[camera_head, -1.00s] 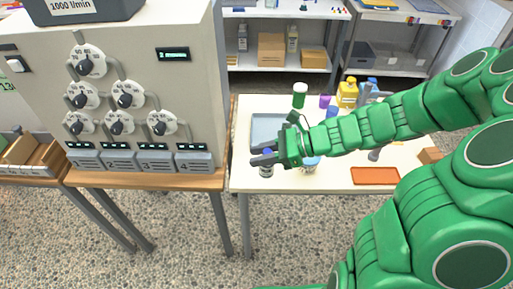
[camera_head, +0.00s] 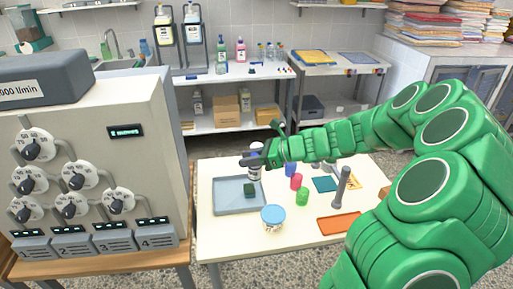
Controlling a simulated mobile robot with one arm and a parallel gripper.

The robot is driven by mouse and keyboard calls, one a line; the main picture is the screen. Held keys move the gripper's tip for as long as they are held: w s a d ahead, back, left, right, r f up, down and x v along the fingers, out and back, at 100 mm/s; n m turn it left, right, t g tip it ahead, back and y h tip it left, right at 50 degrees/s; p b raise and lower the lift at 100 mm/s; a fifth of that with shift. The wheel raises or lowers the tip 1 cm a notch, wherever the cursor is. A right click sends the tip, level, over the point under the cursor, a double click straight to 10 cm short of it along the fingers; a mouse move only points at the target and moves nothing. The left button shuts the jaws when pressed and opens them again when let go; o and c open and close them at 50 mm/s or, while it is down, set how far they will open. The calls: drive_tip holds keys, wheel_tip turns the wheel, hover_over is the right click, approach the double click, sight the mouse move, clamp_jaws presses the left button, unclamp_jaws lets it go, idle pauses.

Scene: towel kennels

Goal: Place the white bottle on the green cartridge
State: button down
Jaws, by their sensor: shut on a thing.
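A small green cylinder (camera_head: 302,197), which looks like the green cartridge, stands on the white table to the right and nearer. A red cylinder (camera_head: 296,181) and a blue one (camera_head: 290,170) stand just behind it.
The grey-blue tray (camera_head: 227,207) holds a dark green cube (camera_head: 249,189). A blue-lidded tub (camera_head: 273,217) stands near the green cylinder. A grey post (camera_head: 342,187), a teal square (camera_head: 324,184) and an orange tray (camera_head: 338,224) lie to the right. The control cabinet (camera_head: 150,170) is left.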

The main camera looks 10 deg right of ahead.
drive_tip(key=w+d+r+m+t+h, duration=0.1)
drive_tip(key=w+d+r, duration=0.25)
drive_tip(key=w, duration=0.25)
drive_tip(key=w+d+r+m+t+h, duration=0.1)
drive_tip(key=w+d+r+m+t, duration=0.1)
drive_tip(key=w+r, duration=0.3)
drive_tip(key=shift+w+a+f, duration=0.1)
drive_tip(key=shift+w+f, duration=3.4)
drive_tip(key=shift+w, duration=0.2)
drive_tip(key=shift+w+a+f, duration=0.1)
drive_tip(key=shift+w+f, duration=3.4)
drive_tip(key=shift+w, duration=0.2)
drive_tip(key=c, duration=0.8)
unclamp_jaws()
drive_tip(key=shift+c, duration=0.2)
